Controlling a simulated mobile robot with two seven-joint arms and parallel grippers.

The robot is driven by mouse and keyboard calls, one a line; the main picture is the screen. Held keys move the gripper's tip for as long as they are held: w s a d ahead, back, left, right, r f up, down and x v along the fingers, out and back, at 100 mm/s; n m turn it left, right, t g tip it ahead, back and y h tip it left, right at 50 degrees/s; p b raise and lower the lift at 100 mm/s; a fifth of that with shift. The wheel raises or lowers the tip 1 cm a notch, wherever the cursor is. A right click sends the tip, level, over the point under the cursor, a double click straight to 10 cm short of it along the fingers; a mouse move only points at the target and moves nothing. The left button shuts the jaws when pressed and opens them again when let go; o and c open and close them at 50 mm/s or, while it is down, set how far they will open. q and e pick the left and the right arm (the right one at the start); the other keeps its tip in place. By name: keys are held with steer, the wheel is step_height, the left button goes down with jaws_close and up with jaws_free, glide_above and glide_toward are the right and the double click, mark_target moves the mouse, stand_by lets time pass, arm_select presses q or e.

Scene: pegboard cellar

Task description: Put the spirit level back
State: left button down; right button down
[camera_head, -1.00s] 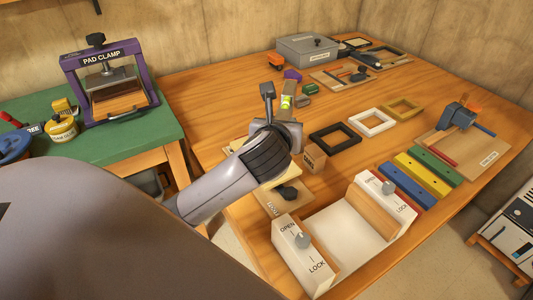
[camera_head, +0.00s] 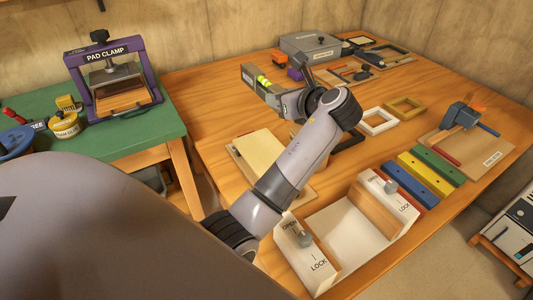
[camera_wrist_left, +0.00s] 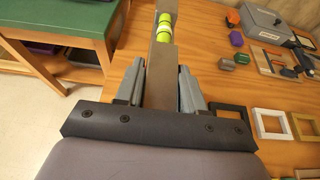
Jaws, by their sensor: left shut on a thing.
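The spirit level (camera_head: 258,80) is a grey bar with a bright yellow-green vial. My left gripper (camera_head: 290,97) is shut on it and holds it apparently above the back left part of the wooden table (camera_head: 215,100). In the left wrist view the level (camera_wrist_left: 160,62) stands lengthwise between the two fingers of the gripper (camera_wrist_left: 160,88), its vial beyond the fingertips. Its near end is hidden by the gripper body. My right gripper is not in view.
A pale wooden board (camera_head: 260,150) lies at the table's left edge, partly behind my arm. A white OPEN/LOCK fixture (camera_head: 345,225) stands in front. Coloured bars (camera_head: 425,170) and frames (camera_head: 379,121) lie to the right. The purple pad clamp (camera_head: 112,75) stands on the green bench.

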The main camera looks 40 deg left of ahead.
arm_select(q)
step_height(320, 180, down, 14)
steer(key=shift+f+b, duration=0.25)
steer(key=shift+b, duration=0.6)
step_height(320, 180, down, 4)
steer(key=shift+r+b, duration=0.1)
steer(key=shift+b, duration=0.35)
steer(key=shift+p, duration=0.35)
steer(key=shift+f, duration=0.6)
steer(key=shift+f, duration=0.15)
steer(key=c, duration=0.7)
jaws_free()
steer(key=shift+f, duration=0.1)
